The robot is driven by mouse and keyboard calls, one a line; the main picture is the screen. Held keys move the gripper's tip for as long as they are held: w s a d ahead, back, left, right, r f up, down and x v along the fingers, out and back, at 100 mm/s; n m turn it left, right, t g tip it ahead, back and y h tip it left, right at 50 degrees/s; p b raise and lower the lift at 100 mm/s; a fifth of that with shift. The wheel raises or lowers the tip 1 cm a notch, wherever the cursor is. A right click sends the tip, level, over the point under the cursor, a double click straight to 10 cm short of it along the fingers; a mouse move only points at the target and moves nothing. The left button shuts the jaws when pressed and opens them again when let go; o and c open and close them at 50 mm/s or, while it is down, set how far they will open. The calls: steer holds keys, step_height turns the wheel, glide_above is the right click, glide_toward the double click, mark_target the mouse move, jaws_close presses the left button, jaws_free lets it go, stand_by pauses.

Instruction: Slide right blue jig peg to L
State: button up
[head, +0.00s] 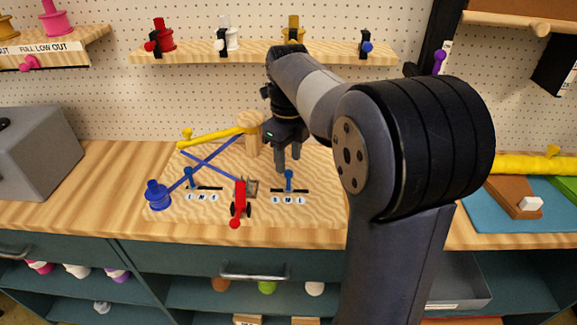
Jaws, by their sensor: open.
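The right blue jig peg (289,176) stands upright in a dark slot (273,191) on the wooden jig board (325,205). Small white letter tiles (287,200) lie in front of the slot; the right one looks like L. The peg stands near the middle of the slot, above the middle tile. My gripper (288,166) points down with its fingers apart, just behind or above this peg. I cannot tell whether a finger touches it. The left blue jig peg (188,175) stands at the left end of its own slot (207,188).
A red clamp-like tool (239,200) stands between the two slots. A blue spool (157,195), crossed blue rods (206,160), a yellow bar (215,137) and a wooden post (252,133) occupy the left and back. The board right of the right slot looks clear.

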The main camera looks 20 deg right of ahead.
mark_target(289, 171)
steer(key=shift+f, duration=1.55)
steer(key=shift+c, duration=0.2)
jaws_close()
